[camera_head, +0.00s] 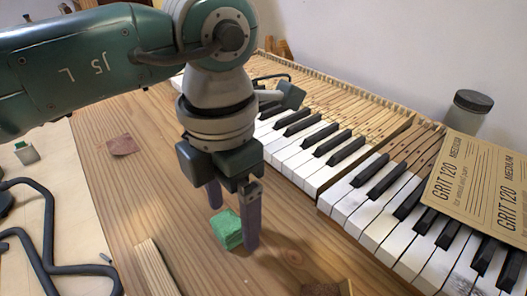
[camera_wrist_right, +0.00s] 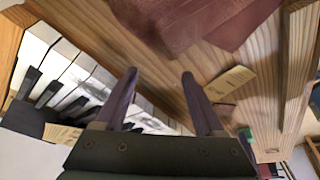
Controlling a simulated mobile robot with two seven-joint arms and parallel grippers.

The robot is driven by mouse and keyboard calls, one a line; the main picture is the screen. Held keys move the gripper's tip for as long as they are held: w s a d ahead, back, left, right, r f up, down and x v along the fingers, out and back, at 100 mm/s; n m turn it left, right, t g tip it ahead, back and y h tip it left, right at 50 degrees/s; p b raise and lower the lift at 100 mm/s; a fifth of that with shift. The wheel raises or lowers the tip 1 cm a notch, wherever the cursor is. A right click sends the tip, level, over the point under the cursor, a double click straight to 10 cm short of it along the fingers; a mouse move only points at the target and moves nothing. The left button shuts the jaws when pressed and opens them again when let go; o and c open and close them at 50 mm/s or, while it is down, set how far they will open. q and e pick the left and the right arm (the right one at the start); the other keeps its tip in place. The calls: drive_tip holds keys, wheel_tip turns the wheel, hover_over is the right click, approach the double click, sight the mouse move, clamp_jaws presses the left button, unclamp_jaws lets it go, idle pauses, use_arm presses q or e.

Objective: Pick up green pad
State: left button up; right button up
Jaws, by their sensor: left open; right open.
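The green pad (camera_head: 228,228) is a small block on the wooden bench top in the head view. My left gripper (camera_head: 233,230) points down over it with its fingers spread. The pad shows between the two fingers, with the nearer finger partly in front of its right side. I cannot tell if either finger touches it. My right gripper (camera_wrist_right: 159,74) is open and empty in the right wrist view and is outside the head view. A small green patch shows low on the right in that view, too small to name.
A reddish scrap (camera_head: 123,145) and a wood strip (camera_head: 152,270) lie left of the pad. Red-brown sheets (camera_wrist_right: 170,20) show in the right wrist view.

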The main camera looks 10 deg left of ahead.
use_arm(q)
drive_tip(key=shift+f, duration=0.2)
clamp_jaws()
idle(0.6)
